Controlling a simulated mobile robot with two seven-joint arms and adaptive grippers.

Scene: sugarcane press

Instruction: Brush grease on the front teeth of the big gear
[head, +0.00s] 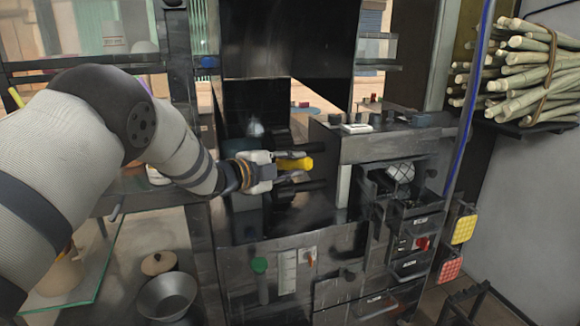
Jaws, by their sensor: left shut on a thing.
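My left gripper (292,168) reaches in from the left to the middle of the dark press. It is shut on a yellow piece (296,163), which looks like the handle of the grease brush. The brush's bristles cannot be made out. Dark cylindrical parts of the press (308,187) lie just below and beside the gripper. I cannot make out the big gear's teeth; the gripper and the dark panels may hide them. I cannot tell whether the brush touches anything. My right gripper is not in view.
A bundle of cane (525,75) lies on a shelf at upper right. A metal bowl (166,297) and a round brown lid (158,263) are at lower left, near a glass shelf (85,285). A blue hose (468,125) hangs right of the press. Yellow (464,229) and red (450,268) pads stick out at right.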

